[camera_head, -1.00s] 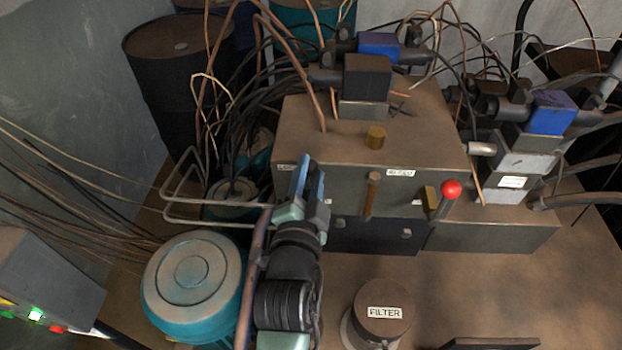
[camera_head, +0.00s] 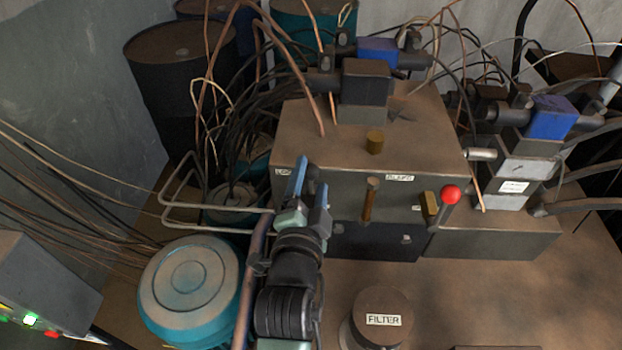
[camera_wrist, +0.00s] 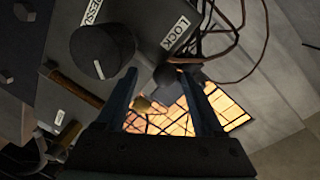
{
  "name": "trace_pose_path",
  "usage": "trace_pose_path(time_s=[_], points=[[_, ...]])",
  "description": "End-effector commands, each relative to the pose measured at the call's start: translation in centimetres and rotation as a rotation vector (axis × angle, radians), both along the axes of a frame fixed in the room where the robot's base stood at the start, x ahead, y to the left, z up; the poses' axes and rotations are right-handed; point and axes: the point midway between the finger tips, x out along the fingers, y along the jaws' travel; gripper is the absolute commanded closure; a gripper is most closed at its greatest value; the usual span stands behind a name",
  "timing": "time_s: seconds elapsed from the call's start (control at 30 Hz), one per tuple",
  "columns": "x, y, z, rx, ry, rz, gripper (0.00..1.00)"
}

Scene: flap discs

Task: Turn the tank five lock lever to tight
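My gripper (camera_head: 311,180) is open, in front of the upper left face of the brown-grey tank block (camera_head: 345,186). In the wrist view its two fingers (camera_wrist: 160,82) stand apart, pointing at the block's edge. A white LOCK label (camera_wrist: 175,33) is on the block's face. A small dark rounded part (camera_wrist: 165,75) shows beyond and between the fingertips, below that label; it may be the lock lever's end. I cannot tell its setting or whether a finger touches it. In the head view the fingers partly hide this area.
A large dark knob (camera_wrist: 102,50) sits beside the left finger in the wrist view. A brown lever (camera_head: 370,198) and a red-ball lever (camera_head: 450,195) are to the right. Bent grey pipes (camera_head: 195,217) and a teal motor (camera_head: 190,285) lie left. A FILTER cap (camera_head: 383,310) is in front.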

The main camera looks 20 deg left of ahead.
Motion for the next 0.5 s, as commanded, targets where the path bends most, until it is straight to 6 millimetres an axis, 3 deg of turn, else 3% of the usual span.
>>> trace_pose_path(time_s=[0.27,0.5], points=[[-0.3,-0.1,0.3,0.0,-0.006,0.0,0.31],[-3.4,-0.8,0.3,0.0,-0.006,0.0,0.31]])
